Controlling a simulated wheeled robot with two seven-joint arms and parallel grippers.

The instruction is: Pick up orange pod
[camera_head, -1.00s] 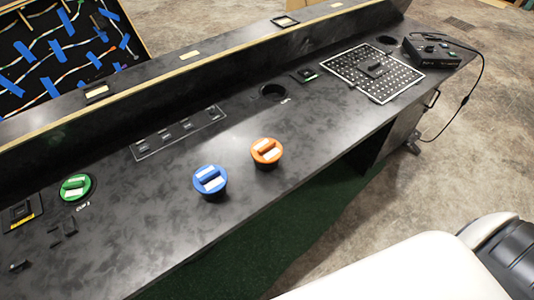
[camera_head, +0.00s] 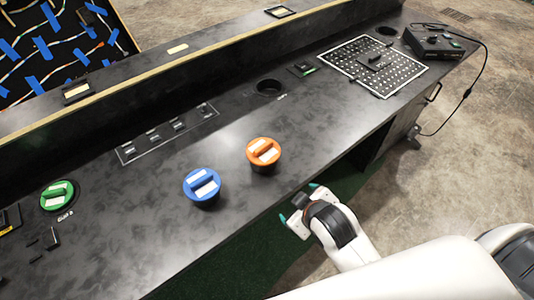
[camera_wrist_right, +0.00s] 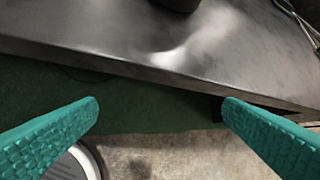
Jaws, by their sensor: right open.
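The orange pod (camera_head: 263,152) stands upright on the black console top, near its front edge, with a ridged handle and a pale label on top. My right gripper (camera_head: 298,207) is beside the console's front edge, below and to the right of the pod in the head view, apart from it. In the right wrist view the teal fingers of my right gripper (camera_wrist_right: 160,110) are wide apart with nothing between them. A dark round base at the top of that view (camera_wrist_right: 178,3) is cut off by the frame. My left gripper is not in view.
A blue pod (camera_head: 202,186) stands close to the left of the orange one. A green pod (camera_head: 57,195) sits farther left. An empty round hole (camera_head: 268,87) lies behind the orange pod. A perforated plate (camera_head: 375,65) and a black box (camera_head: 433,42) are at the right.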

